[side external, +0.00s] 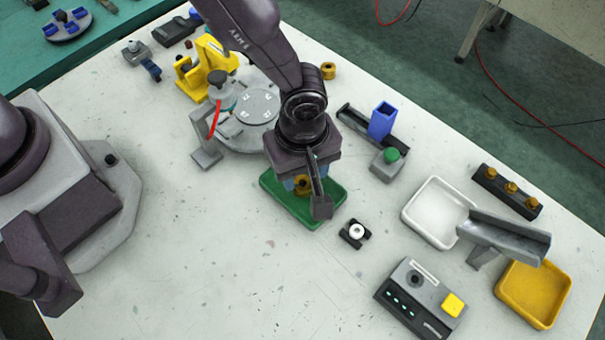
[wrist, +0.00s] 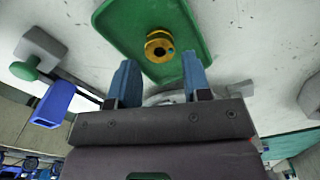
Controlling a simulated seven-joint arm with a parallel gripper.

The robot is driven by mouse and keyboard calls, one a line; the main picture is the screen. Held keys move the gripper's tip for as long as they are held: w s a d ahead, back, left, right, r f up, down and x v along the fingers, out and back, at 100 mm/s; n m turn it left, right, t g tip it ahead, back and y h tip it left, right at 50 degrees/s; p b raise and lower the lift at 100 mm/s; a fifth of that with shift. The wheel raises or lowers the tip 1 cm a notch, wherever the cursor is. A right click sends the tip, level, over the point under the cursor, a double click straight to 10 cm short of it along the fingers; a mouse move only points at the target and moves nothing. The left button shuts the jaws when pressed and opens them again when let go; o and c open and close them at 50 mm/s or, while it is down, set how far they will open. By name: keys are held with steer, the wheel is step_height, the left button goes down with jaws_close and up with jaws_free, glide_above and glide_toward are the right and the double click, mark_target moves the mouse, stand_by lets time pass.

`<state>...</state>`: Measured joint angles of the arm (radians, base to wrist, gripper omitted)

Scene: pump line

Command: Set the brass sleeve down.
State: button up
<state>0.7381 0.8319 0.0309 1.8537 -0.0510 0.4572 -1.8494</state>
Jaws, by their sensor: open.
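The brass sleeve (wrist: 158,46) stands on the green tray (wrist: 112,24), apart from both fingers in the wrist view.
A small black fixture with a white disc (side external: 355,233) stands right of the tray. A grey box with a green button (side external: 387,163) and a blue holder (side external: 383,119) stand behind right. A round indexing plate (side external: 258,105) is behind left.

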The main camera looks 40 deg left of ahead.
mark_target(303, 183)
steer(key=w+a+r+m+t, duration=0.1)
steer(key=a+r, duration=0.2)
steer(key=r, duration=0.6)
steer(key=w+a+r+m, duration=0.1)
steer(key=a+r+m, duration=0.15)
steer(key=r, duration=0.65)
steer(key=s+a+r+m+t, duration=0.2)
steer(key=s+a+r+m, duration=0.3)
steer(key=a, duration=0.5)
steer(key=s+a+r+m+t, duration=0.2)
steer(key=s+a+r+m, duration=0.3)
steer(key=a, duration=0.5)
steer(key=shift+s+a+r+t, duration=0.2)
steer(key=shift+s+r+t, duration=0.1)
steer(key=shift+s+r, duration=0.95)
steer(key=shift+r, duration=0.1)
